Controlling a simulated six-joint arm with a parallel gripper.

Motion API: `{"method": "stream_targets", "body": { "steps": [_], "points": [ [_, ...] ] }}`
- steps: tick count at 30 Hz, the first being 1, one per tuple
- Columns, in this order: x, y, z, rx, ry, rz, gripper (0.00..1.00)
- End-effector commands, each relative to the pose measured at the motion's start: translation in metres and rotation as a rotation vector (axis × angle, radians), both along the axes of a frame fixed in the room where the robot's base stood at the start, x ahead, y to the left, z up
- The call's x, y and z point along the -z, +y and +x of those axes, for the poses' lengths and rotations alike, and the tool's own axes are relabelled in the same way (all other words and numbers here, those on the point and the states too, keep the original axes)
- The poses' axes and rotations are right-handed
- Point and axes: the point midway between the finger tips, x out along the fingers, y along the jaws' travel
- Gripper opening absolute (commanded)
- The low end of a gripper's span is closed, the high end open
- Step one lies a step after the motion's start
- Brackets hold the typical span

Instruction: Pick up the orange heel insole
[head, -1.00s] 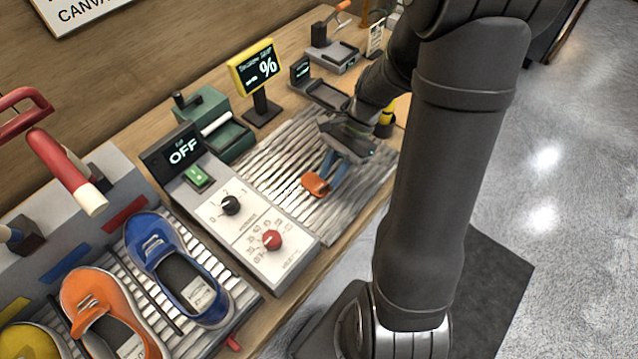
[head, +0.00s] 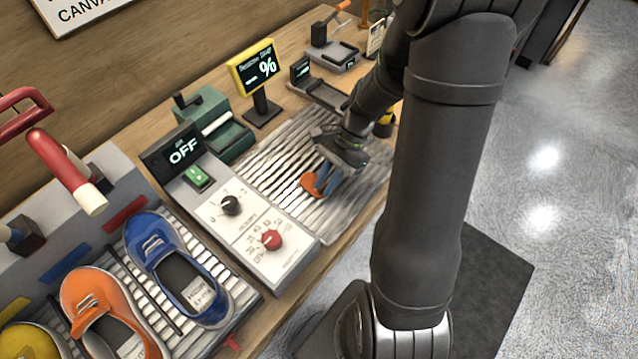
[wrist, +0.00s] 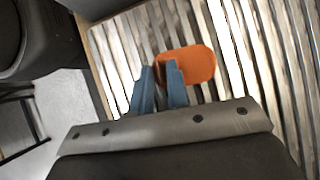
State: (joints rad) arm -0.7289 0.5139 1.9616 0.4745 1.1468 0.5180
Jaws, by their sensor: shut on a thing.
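The orange heel insole (head: 308,182) is a small rounded orange piece over the ribbed metal tray (head: 345,215). It also shows in the wrist view (wrist: 195,65), where its left end meets the fingers. My gripper (head: 325,183) has blue fingers and is shut on the edge of the insole; the fingers also show in the wrist view (wrist: 160,74). Part of the insole is hidden behind the right finger. I cannot tell whether the insole touches the ribs.
A control box (head: 255,228) with an OFF display and two knobs stands left of the tray. A green machine (head: 215,125) and a yellow-framed % sign (head: 255,68) stand behind. Blue (head: 178,270) and orange (head: 105,312) sneakers sit on the lower-left rack.

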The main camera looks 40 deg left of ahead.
Motion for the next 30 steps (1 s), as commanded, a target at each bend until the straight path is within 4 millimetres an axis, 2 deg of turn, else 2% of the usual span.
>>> {"method": "stream_targets", "body": {
  "steps": [17,30],
  "points": [
    [-0.018,-0.001,0.0,-0.001,-0.002,-0.003,0.0],
    [-0.045,-0.003,0.019,0.0,-0.002,-0.002,0.0]
  ]
}}
